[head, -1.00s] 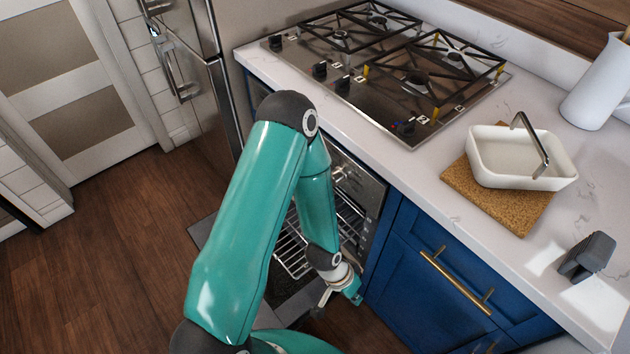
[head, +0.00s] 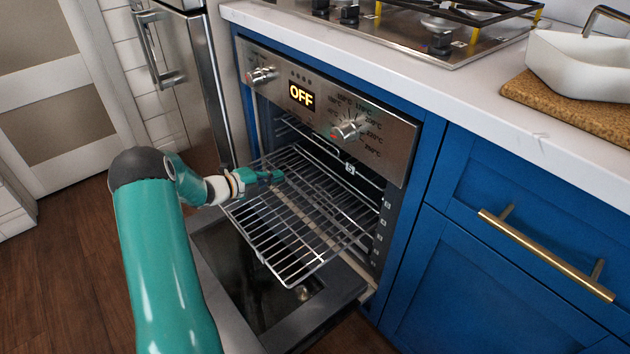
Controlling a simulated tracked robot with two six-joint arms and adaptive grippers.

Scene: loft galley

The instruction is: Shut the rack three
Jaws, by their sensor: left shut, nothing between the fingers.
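The oven (head: 330,95) stands under the counter with its door (head: 240,290) folded down open. A wire rack (head: 300,225) sticks well out of the oven cavity over the open door. Its front edge is toward me. Small number labels run down the right inner wall, but I cannot tell for sure which rack this is. My left gripper (head: 276,177) is shut and empty. It is at the left side of the rack, over or beside its wires; I cannot tell whether it touches. My right gripper is not in view.
The oven display reads OFF, between two knobs (head: 347,130). Blue cabinets with a brass handle (head: 545,255) stand to the right. A steel fridge (head: 185,80) is at the left. The hob (head: 420,30) and a white basin (head: 585,65) on a cork board (head: 570,108) are on the counter.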

